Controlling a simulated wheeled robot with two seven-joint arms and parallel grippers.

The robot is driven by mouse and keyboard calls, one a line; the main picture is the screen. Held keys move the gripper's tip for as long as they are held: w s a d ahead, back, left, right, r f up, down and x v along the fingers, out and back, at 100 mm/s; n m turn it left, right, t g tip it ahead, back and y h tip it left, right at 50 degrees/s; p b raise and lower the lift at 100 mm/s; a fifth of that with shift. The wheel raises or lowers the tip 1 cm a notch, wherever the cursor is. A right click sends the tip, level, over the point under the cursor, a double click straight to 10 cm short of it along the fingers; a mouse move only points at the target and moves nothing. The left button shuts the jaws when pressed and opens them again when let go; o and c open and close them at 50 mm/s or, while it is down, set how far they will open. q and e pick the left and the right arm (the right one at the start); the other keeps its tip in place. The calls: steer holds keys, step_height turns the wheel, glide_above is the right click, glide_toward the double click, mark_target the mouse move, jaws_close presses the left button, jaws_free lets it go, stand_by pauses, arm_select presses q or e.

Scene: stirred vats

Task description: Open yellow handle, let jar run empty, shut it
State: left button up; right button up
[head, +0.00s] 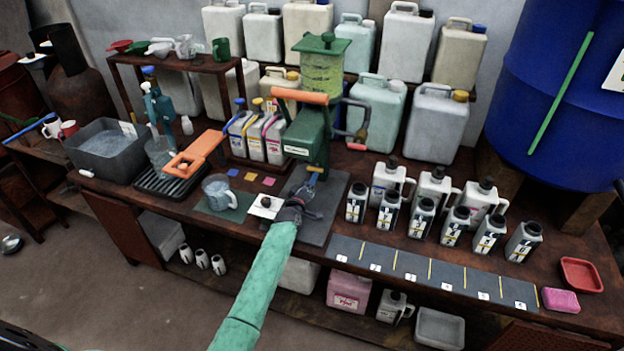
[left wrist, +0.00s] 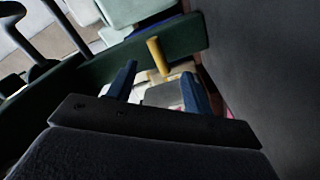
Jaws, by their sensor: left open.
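The jar (head: 323,72) is see-through with a green tint and a green lid, on top of the green machine (head: 310,133). The yellow handle (left wrist: 157,55) is a short stub on the machine's green body in the left wrist view. In the head view it is tiny, low on the machine's front (head: 314,169). My left gripper (head: 307,190) is open and empty just in front of the handle. In the left wrist view its two blue fingers (left wrist: 158,82) stand apart, with the handle beyond their tips, roughly between them. My right gripper is not in view.
A clear measuring jug (head: 219,193) stands left of my left gripper on a green mat. An orange lever (head: 300,96) and a red-handled crank (head: 358,135) stick out from the machine. Several labelled bottles (head: 421,217) stand to the right. A grey tub (head: 104,147) is at far left.

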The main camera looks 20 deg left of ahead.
arm_select(q)
steer(key=shift+s, duration=0.9)
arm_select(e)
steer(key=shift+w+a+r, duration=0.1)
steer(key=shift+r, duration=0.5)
